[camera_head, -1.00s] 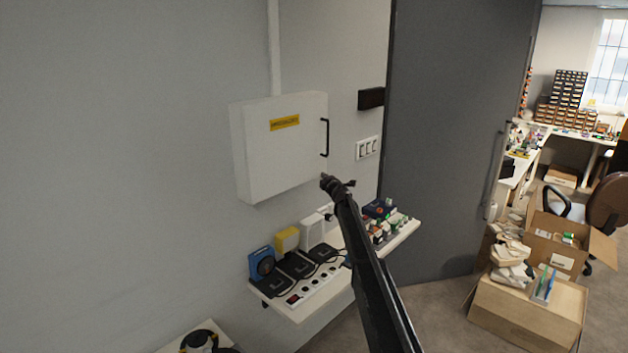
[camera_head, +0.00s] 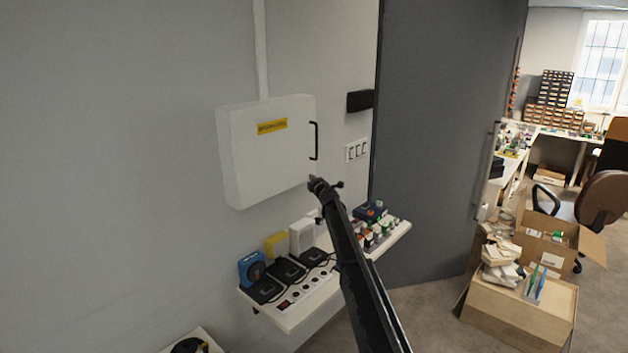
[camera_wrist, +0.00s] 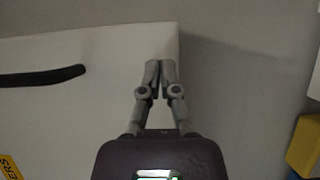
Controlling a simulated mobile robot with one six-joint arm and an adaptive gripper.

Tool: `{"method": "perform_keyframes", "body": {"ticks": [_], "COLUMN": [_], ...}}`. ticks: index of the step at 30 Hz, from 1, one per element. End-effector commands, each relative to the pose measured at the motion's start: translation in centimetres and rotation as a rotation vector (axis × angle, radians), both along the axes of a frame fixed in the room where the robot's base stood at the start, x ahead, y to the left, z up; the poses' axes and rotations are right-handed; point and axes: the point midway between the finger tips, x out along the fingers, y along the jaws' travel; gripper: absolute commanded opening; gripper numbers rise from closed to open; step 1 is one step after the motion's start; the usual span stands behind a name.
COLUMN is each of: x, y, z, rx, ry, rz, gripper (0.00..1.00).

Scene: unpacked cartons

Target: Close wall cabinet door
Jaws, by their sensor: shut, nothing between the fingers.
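The white wall cabinet (camera_head: 268,165) hangs on the grey wall in the head view, with a yellow label (camera_head: 272,127) and a black handle (camera_head: 315,140) at the right of its door. The door looks flush with the box; a small gap cannot be ruled out. My gripper (camera_head: 314,183) is at the door's lower right corner. In the wrist view, the closed, empty fingertips (camera_wrist: 160,70) overlap the door's edge, with the white door (camera_wrist: 95,110) and handle (camera_wrist: 42,77) to their left. I cannot tell whether they touch it.
A shelf (camera_head: 290,318) below the cabinet holds chargers, a power strip and small parts, close under my arm. A grey door (camera_head: 440,150) stands to the right. Cardboard boxes (camera_head: 520,310) and an office chair (camera_head: 600,205) are farther right.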

Motion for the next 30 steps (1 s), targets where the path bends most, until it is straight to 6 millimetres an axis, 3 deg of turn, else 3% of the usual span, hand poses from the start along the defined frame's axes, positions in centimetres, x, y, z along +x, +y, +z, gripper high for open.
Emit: {"method": "perform_keyframes", "body": {"ticks": [1,5,11,21,30], "x": [-0.3,-0.9,-2.0,-5.7,-7.6], "y": [0.6,-0.6,-3.3,-8.2,-10.9], "z": [0.0,0.0,0.0,0.0,0.0], "rx": [0.001,0.002,0.002,0.001,0.001], "ry": [0.000,0.001,0.000,-0.001,-0.001], "rz": [0.014,0.010,-0.001,-0.004,-0.004], "gripper": [0.00,0.00,0.00,0.00,0.00]}}
